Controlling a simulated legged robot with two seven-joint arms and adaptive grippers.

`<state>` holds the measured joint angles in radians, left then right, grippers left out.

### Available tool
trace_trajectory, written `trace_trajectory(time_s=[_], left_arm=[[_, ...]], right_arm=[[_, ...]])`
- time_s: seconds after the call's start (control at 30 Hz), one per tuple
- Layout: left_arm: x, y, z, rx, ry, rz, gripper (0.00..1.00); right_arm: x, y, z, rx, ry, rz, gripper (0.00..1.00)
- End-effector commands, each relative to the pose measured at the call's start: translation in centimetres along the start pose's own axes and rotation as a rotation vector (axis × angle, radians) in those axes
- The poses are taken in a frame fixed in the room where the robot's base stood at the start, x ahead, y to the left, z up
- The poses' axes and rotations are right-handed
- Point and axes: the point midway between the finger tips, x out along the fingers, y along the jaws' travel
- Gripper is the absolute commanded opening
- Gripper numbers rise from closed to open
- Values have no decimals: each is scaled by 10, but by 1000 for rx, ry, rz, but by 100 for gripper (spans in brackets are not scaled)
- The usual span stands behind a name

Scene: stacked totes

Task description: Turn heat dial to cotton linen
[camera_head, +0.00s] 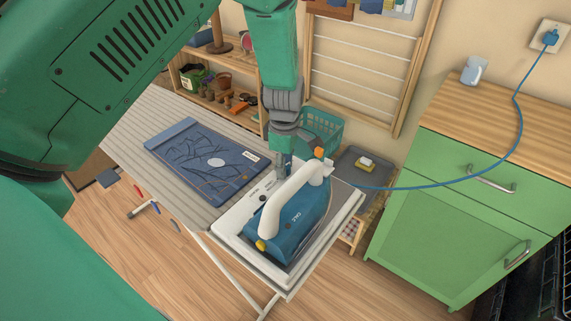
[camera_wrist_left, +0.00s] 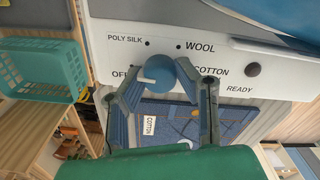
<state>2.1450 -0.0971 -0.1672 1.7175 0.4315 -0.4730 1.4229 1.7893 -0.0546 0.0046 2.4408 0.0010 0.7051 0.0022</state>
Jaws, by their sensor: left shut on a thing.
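The heat dial (camera_wrist_left: 163,76) is a round blue knob with a white pointer on a white panel (camera_wrist_left: 105,52), in the left wrist view. The pointer aims left, toward the OFF label, which a finger partly covers. POLY SILK, WOOL, COTTON and READY are also printed on the panel. My left gripper (camera_wrist_left: 160,82) is shut on the dial, one finger on each side. In the head view the left gripper (camera_head: 283,166) reaches down behind the blue iron (camera_head: 300,222), and the dial is hidden there. My right gripper is not in view.
The iron rests on the white base at the ironing board's (camera_head: 138,118) near end. A folded blue cloth (camera_head: 208,162) with a COTTON tag lies beside it. The cord runs over a green cabinet (camera_head: 440,205) to a wall socket. A teal basket (camera_head: 322,128) stands behind.

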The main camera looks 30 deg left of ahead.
Motion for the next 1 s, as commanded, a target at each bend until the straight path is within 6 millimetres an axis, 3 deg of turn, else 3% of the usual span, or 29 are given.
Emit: trace_trajectory(time_s=[0.5,1.0], left_arm=[[-4,2,1,425,-2,5,0],[-3,2,1,900,-1,7,0]], right_arm=[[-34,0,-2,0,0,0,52],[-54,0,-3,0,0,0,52]])
